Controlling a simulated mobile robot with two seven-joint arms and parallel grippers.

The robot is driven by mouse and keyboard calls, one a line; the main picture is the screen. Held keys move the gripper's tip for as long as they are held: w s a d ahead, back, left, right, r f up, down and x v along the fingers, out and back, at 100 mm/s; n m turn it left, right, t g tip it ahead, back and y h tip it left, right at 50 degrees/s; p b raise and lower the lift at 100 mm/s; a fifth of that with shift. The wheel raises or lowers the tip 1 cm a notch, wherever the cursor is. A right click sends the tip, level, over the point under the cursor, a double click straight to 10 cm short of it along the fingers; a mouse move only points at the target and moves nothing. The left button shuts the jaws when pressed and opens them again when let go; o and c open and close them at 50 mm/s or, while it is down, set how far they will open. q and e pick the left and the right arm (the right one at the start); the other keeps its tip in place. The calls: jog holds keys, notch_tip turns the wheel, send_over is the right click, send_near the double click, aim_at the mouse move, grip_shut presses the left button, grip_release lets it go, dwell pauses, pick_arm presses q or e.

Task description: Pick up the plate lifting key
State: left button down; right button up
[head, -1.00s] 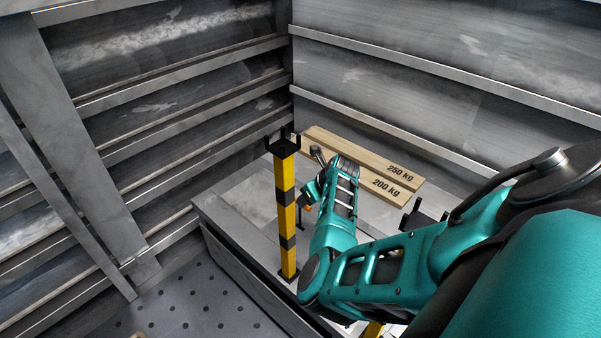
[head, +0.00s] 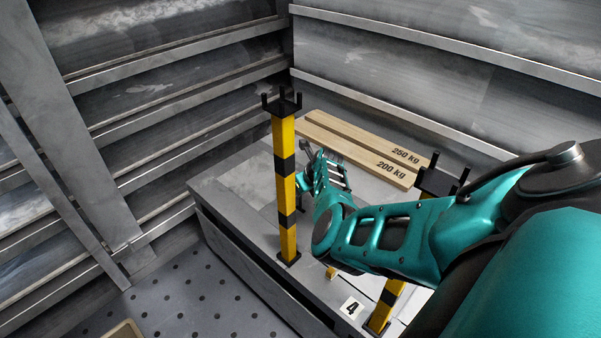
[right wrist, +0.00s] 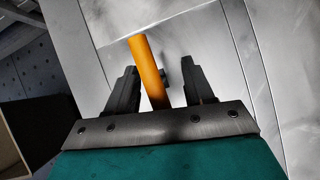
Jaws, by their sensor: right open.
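An orange bar (right wrist: 148,70), which looks like the plate lifting key's handle, stands out between the fingers of my right gripper (right wrist: 157,88) in the right wrist view. The fingers are open, one on each side of the bar, with a gap to the right finger. The bar's lower end is hidden behind the gripper's body. A small dark part sits just right of the bar. In the head view my right arm reaches over the bench behind the yellow-black post; its fingertips are not clear there. My left gripper is not in view.
A yellow-black post (head: 286,185) with a forked top stands at the bench's (head: 232,205) front edge. A second post (head: 385,305) stands partly behind my arm. Two wooden boards (head: 365,150), marked 250 kg and 200 kg, lie at the back. Ribbed walls enclose the corner.

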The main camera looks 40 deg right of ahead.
grip_shut()
dwell(0.5)
